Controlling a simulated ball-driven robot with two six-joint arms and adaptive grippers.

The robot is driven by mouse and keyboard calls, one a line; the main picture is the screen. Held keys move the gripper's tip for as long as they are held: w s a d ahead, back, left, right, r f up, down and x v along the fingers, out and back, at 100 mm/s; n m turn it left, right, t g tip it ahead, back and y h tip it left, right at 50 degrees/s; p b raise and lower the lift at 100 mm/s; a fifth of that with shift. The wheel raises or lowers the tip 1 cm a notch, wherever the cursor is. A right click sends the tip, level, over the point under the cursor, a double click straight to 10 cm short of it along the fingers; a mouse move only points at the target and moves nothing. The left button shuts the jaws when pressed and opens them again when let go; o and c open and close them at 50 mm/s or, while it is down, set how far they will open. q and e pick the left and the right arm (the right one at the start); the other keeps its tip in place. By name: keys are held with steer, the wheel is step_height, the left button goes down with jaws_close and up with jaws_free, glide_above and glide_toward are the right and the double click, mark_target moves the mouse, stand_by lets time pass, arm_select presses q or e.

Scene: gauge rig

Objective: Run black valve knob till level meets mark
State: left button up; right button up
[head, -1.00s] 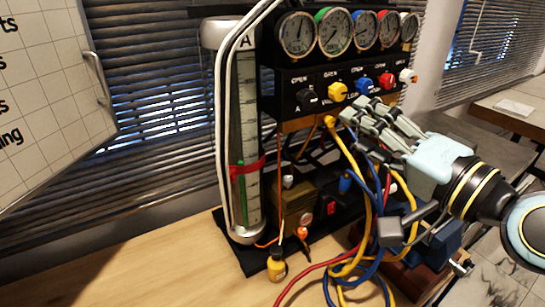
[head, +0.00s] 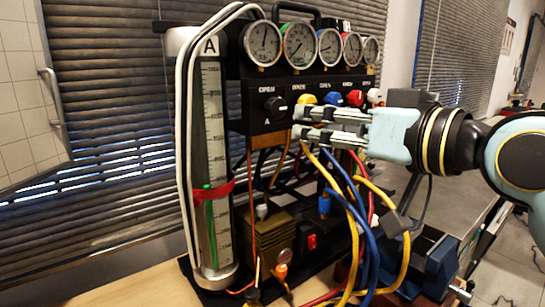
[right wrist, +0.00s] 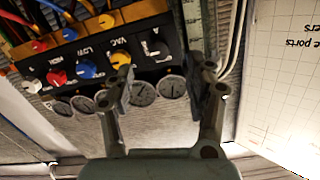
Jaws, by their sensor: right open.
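The black valve knob (head: 273,104) sits at the left end of the black panel, above the letter A. My right gripper (head: 296,122) is open, its fingers pointing left just right of and below this knob, apparently empty. In the right wrist view the black knob (right wrist: 156,45) shows upside down between the open fingers (right wrist: 166,80); I cannot tell whether they touch it. The clear gauge tube A (head: 211,130) stands upright at left. A red mark band (head: 215,193) wraps it, with a green column (head: 211,230) around and below the band. My left gripper is out of view.
Yellow (head: 306,99), blue (head: 332,98), red (head: 355,98) and white (head: 374,96) knobs line the panel to the right, close to my right gripper. Round dials (head: 300,45) stand above. Looped yellow and blue hoses (head: 365,235) hang below my gripper.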

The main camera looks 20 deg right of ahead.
mark_target(279, 108)
arm_select(q)
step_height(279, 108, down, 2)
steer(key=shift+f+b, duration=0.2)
steer(key=shift+b, duration=0.15)
arm_select(e)
steer(key=shift+n+t, duration=0.3)
steer(key=shift+t, duration=0.3)
steer(key=x, duration=1.1)
steer(key=shift+w+r, duration=0.3)
steer(key=shift+r, duration=0.1)
steer(key=shift+d, duration=0.1)
jaws_close()
steer(key=n, duration=0.5)
steer(key=shift+b, duration=0.4)
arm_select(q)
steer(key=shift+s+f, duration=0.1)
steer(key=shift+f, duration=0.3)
arm_select(e)
jaws_free()
